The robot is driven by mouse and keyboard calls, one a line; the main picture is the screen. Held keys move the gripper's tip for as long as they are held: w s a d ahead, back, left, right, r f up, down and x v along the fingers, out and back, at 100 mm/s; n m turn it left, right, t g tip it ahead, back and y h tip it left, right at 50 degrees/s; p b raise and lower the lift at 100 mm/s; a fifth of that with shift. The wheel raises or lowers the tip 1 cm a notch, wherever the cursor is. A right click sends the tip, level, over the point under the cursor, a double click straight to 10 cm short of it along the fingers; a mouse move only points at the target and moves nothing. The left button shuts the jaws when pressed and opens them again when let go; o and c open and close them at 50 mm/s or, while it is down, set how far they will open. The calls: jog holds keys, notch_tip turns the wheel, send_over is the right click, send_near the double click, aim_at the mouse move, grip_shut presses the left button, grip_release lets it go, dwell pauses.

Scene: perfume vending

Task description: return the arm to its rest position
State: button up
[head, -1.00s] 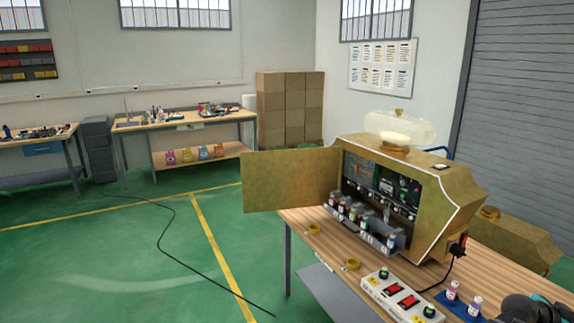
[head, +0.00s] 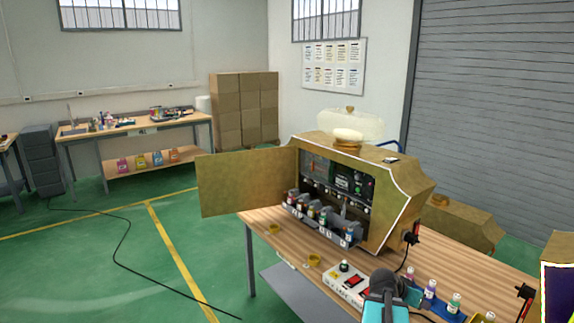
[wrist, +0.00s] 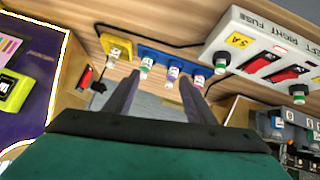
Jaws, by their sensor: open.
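My gripper (head: 412,293) is low in the head view, in front of the wooden table, with my teal and dark wrist behind it. In the wrist view my gripper (wrist: 160,85) shows two dark fingers spread apart with nothing between them. Beyond the fingers stands a blue rack (wrist: 158,57) with several small bottles. In the head view a purple-labelled bottle (head: 430,288) and a green-labelled bottle (head: 453,303) stand just right of my gripper. I cannot tell the exact gap between my gripper and the bottles.
A gold vending machine (head: 400,190) stands on the table (head: 270,215), its door (head: 245,182) open to the left. A white fuse panel (head: 338,275) lies in front, by my wrist. A gold cabinet (head: 556,258) is at the right edge.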

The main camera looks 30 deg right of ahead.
jog(key=w+a+f+n+t+y, duration=0.15)
jog(key=w+a+f, duration=0.3)
jog(key=a, duration=0.45)
jog(key=w+a+f+n+y, duration=0.2)
jog(key=w+a+f+n, duration=0.1)
jog(key=w+a, duration=0.4)
jog(key=w+a+f+n+y, duration=0.1)
jog(key=w+a+f+n, duration=0.25)
jog(key=a, duration=0.65)
jog(key=a+f+n+g+y, duration=0.15)
jog(key=a+f+n, duration=0.25)
jog(key=a, duration=1.1)
jog(key=a+f+n+y, duration=0.3)
jog(key=a+f, duration=0.1)
jog(key=a, duration=1.1)
jog(key=s+f+g+b, duration=0.1)
jog(key=s+f+b, duration=0.4)
jog(key=s+f, duration=0.3)
jog(key=s+f+g+b, duration=0.2)
jog(key=s+f+b, duration=0.4)
jog(key=f, duration=0.9)
jog(key=s+f+g+b, duration=0.2)
jog(key=s+f+b, duration=0.3)
jog(key=s+f, duration=0.6)
jog(key=shift+f, duration=0.2)
